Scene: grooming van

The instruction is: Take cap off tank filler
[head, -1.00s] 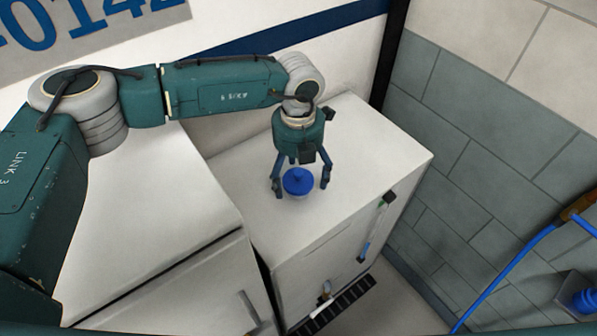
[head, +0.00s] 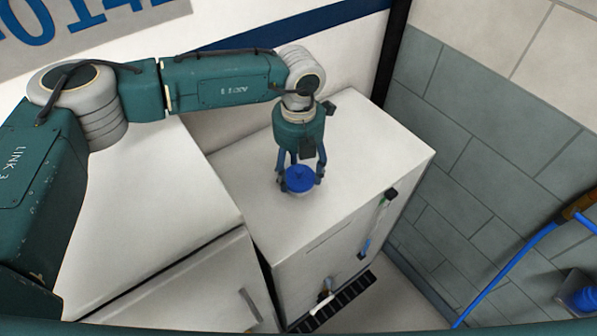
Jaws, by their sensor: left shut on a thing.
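The blue cap (head: 300,179) sits on the filler on top of the white tank (head: 345,190). The filler neck under the cap is mostly hidden by it; a pale rim shows below. My left gripper (head: 301,177) points down from above, its fingers shut on the cap from both sides. The cap looks level and still on the filler. My right gripper is not in the head view.
A white cabinet (head: 150,215) stands left of the tank, with a narrow gap between them. The tank's front has a sight tube (head: 377,225) and a tap (head: 322,296) above a dark grille (head: 335,302). A tiled wall (head: 480,160) and a blue hose (head: 505,275) are at right.

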